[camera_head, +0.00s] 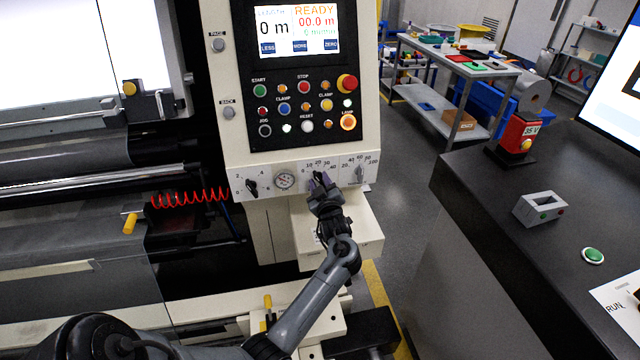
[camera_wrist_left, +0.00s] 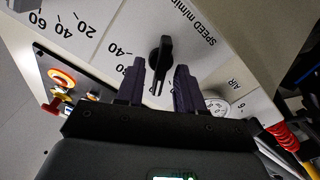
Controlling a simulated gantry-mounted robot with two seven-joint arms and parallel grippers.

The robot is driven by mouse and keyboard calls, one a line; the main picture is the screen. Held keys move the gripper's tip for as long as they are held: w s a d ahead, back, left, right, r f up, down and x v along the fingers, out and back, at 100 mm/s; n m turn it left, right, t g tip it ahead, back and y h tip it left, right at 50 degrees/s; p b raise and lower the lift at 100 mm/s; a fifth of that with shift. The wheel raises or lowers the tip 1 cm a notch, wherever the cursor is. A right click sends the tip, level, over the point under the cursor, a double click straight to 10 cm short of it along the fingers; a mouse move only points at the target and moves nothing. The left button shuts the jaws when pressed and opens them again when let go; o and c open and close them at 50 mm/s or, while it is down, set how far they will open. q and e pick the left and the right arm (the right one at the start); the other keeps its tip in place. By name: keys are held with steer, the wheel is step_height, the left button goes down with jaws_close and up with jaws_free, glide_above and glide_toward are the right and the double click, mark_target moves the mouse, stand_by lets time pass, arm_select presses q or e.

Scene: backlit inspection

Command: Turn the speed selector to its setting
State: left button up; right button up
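The speed selector is a black knob (camera_head: 317,175) on the white strip below the button panel, with a printed number scale around it. In the left wrist view the same knob (camera_wrist_left: 161,55) stands beside the lettering "SPEED m/min". My left gripper (camera_head: 321,187) is at the knob and covers part of it in the head view. In the wrist view its two dark fingers (camera_wrist_left: 160,68) are open, one on each side of the knob's near end, with visible gaps. The knob's exact setting is hard to read. My right gripper is not in view.
A round air gauge (camera_head: 284,181) and another black knob (camera_head: 252,187) sit left of the selector. A grey knob (camera_head: 360,174) sits to its right. A pale box (camera_head: 354,232) projects below the strip. A dark counter (camera_head: 470,190) stands at right.

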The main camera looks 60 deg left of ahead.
arm_select(q)
steer(key=shift+a, duration=0.1)
jaws_close()
stand_by(0.3)
steer(key=shift+r+m+p, duration=0.15)
steer(key=shift+m+p, duration=0.25)
steer(key=shift+p, duration=0.25)
steer(key=shift+w+r+m+p, duration=0.1)
steer(key=shift+m+p, duration=0.8)
steer(key=shift+p, duration=0.3)
steer(key=shift+m+p, duration=1.5)
steer(key=shift+m, duration=0.1)
steer(key=shift+f, duration=0.2)
